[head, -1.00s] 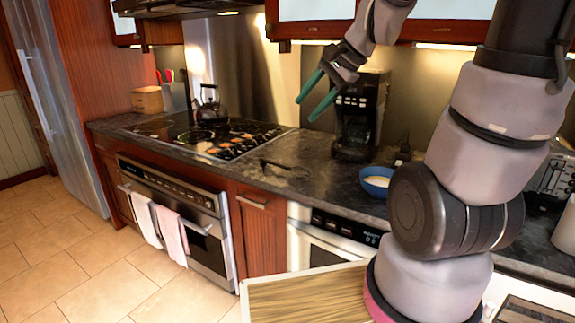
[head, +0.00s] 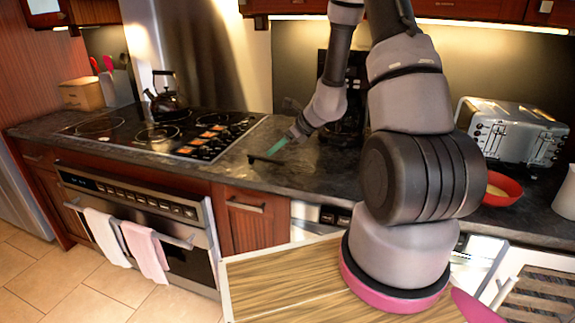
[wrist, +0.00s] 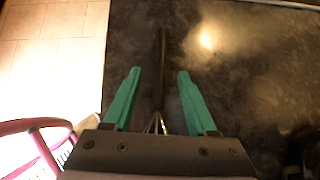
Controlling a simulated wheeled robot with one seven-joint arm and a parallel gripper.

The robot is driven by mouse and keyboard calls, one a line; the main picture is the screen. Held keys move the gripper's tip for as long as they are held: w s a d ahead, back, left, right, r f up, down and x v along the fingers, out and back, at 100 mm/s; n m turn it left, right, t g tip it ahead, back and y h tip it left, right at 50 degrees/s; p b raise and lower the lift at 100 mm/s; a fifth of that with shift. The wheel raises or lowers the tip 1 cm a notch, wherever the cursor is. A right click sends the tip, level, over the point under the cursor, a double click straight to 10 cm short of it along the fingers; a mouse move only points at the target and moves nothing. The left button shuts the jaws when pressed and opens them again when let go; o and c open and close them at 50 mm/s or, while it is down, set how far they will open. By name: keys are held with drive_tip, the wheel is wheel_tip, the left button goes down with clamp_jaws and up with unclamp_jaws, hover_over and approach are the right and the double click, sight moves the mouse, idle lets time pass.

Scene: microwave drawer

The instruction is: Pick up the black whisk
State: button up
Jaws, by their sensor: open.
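The black whisk lies on the dark countertop near its front edge. Its dark handle shows in the head view (head: 262,159) just beyond my gripper's tip. In the wrist view the handle (wrist: 161,60) runs up the middle, and the wire end shows near the gripper's palm, partly hidden by it. My gripper (wrist: 158,76) is open, with one green finger on each side of the whisk and a gap to both. In the head view my gripper (head: 275,149) is low over the counter, angled down to the left. I cannot tell how high the fingers are above the counter.
The stove top (head: 165,133) with a black kettle (head: 167,100) is to the left. A coffee maker (head: 345,85) stands behind my arm. A red bowl (head: 503,189) and a toaster (head: 512,130) are at the right. The counter (head: 300,175) around the whisk is mostly clear.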

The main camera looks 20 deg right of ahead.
sight(266, 157)
drive_tip(key=x, duration=0.7)
drive_tip(key=shift+f, duration=0.25)
clamp_jaws()
